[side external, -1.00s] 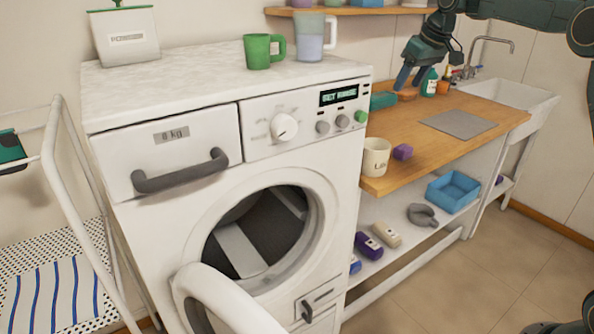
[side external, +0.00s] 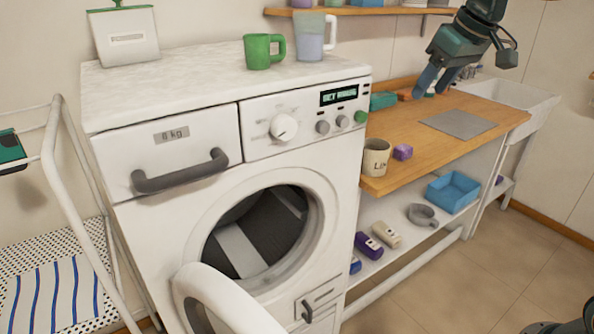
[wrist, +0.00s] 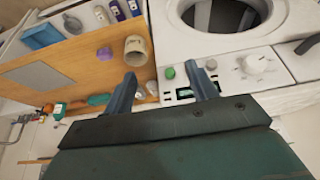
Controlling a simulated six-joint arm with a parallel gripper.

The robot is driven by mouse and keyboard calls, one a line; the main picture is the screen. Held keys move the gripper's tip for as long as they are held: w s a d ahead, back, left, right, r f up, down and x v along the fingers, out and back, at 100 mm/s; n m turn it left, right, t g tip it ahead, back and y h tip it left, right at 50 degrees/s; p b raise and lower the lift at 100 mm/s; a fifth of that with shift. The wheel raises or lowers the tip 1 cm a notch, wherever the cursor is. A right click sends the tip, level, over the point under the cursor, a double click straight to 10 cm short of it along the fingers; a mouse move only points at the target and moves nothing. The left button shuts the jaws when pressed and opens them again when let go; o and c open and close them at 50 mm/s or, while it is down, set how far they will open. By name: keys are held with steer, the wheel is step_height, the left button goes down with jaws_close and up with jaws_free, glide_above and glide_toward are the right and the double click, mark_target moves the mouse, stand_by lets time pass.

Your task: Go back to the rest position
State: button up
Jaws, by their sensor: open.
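My gripper (side external: 434,84) is open and empty, in the air above the back of the wooden counter (side external: 400,130) in the side external view. In the wrist view my gripper (wrist: 163,88) shows two blue-grey fingers spread apart with nothing between them. Behind and below the fingers in the side view lie a teal item (side external: 383,101) and an orange-brown item (side external: 405,95), both on the counter. My gripper appears apart from them.
A washing machine (side external: 165,225) with its round door open stands left of the counter. A cream mug (side external: 376,157), a purple block (side external: 402,152) and a grey mat (side external: 459,124) sit on the counter. A blue bin (side external: 453,190) is on the shelf below. A wall shelf (side external: 370,11) runs above.

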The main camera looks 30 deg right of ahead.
steer(key=s+a+f, duration=0.3)
steer(key=s+f, duration=0.2)
steer(key=s, duration=0.6)
steer(key=s+a+f, duration=0.3)
steer(key=s+f, duration=0.1)
steer(key=s, duration=0.7)
steer(key=shift+s+a+f+t, duration=0.2)
steer(key=shift+s+f+t, duration=0.1)
steer(key=shift+f, duration=0.05)
